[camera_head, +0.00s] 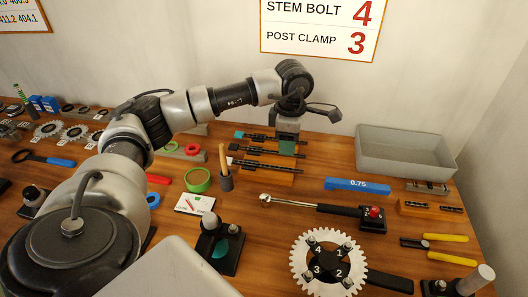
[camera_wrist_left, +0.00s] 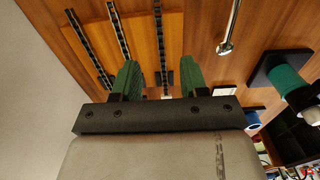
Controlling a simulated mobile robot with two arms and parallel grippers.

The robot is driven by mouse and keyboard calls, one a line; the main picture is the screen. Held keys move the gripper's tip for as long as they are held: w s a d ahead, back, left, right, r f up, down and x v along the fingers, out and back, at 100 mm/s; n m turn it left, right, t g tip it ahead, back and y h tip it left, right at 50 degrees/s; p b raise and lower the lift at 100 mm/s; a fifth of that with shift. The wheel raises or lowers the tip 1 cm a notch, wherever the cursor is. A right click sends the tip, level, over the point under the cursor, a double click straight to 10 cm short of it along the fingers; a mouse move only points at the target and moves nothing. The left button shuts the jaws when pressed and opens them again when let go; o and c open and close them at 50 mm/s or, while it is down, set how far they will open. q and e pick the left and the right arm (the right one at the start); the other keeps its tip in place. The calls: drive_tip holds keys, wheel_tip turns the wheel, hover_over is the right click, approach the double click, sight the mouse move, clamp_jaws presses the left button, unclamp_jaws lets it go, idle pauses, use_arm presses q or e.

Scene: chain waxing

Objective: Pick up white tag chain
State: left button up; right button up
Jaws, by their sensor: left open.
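The white tag chain (camera_head: 265,166) is a dark chain lying along an orange wooden block, the nearest of three parallel chains. Its white tag (camera_head: 230,161) shows at its left end. In the left wrist view the chain (camera_wrist_left: 160,45) runs up from between my fingers, and a small pale patch lies between them. My left gripper (camera_head: 287,148) has green fingers and points down over the chain rack. The left wrist view shows the fingers (camera_wrist_left: 160,82) apart, one on each side of this chain's line, with nothing clearly gripped. The exact height above the chain is unclear. My right gripper is out of view.
Two other chains (camera_wrist_left: 118,30) (camera_wrist_left: 88,45) lie parallel beside it. A ratchet (camera_head: 310,204) and a blue 0.75 block (camera_head: 357,185) lie nearer and right. A grey bin (camera_head: 405,165) stands at the back right.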

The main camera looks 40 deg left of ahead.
sight(285, 168)
use_arm(q)
wheel_tip(285, 168, down, 3)
drive_tip(key=shift+s+r, duration=0.1)
drive_tip(key=shift+s, duration=0.05)
wheel_tip(285, 168, down, 4)
drive_tip(key=shift+a+f+p, duration=0.1)
drive_tip(key=shift+f+p, duration=0.05)
drive_tip(key=shift+p, duration=1.05)
drive_tip(key=shift+f, duration=0.6)
clamp_jaws()
